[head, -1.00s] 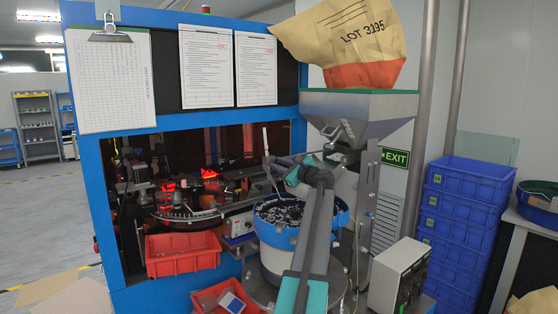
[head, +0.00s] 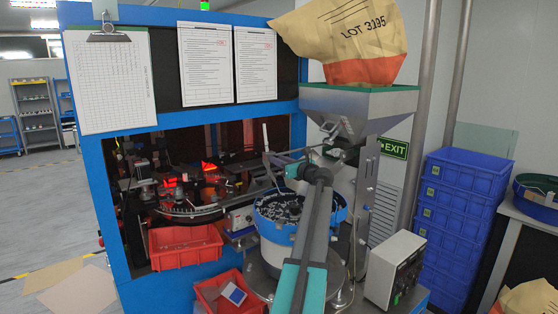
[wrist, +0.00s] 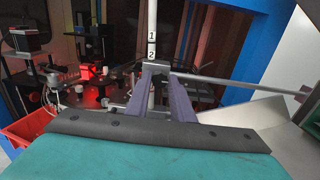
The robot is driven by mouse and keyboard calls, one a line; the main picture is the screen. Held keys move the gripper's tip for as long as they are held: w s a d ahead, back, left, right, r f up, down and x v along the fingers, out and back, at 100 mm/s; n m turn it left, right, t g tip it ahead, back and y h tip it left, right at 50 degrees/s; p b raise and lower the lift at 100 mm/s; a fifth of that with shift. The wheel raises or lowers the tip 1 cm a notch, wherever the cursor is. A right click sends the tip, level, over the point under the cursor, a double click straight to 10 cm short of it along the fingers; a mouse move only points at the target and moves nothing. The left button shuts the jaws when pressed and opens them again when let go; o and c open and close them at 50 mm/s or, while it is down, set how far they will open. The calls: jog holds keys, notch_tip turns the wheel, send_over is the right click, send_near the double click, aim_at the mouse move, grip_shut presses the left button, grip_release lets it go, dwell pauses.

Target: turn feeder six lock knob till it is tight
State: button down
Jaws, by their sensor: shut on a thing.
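My gripper (wrist: 156,76) is shut at a small metal clamp block (wrist: 156,68) on an upright post (wrist: 152,25) marked 1 and 2. The lock knob sits between the fingertips and is mostly hidden by them; its turn angle cannot be told. A thin horizontal rod (wrist: 225,84) runs right from the clamp. In the head view my gripper (head: 270,157) is at the pale post (head: 265,136), above the back of the blue-rimmed feeder bowl (head: 257,215), which holds dark parts. No number six is readable.
A hopper (head: 360,108) with a lot sack (head: 345,40) stands behind my arm. Red bins (head: 185,247) and a control box (head: 395,268) are low around the bowl. The blue machine frame (head: 92,190) edges the opening. Blue crates (head: 460,190) stack at right.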

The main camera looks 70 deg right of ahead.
jog(key=shift+f, duration=0.2)
jog(key=c, duration=1.7)
grip_release()
jog(key=shift+o, duration=0.8)
jog(key=shift+r, duration=0.15)
jog(key=shift+s, duration=0.1)
jog(key=b+v, duration=0.5)
jog(key=v, duration=0.8)
jog(key=shift+s+a, duration=0.2)
jog(key=shift+s, duration=0.1)
jog(key=shift+w, duration=0.1)
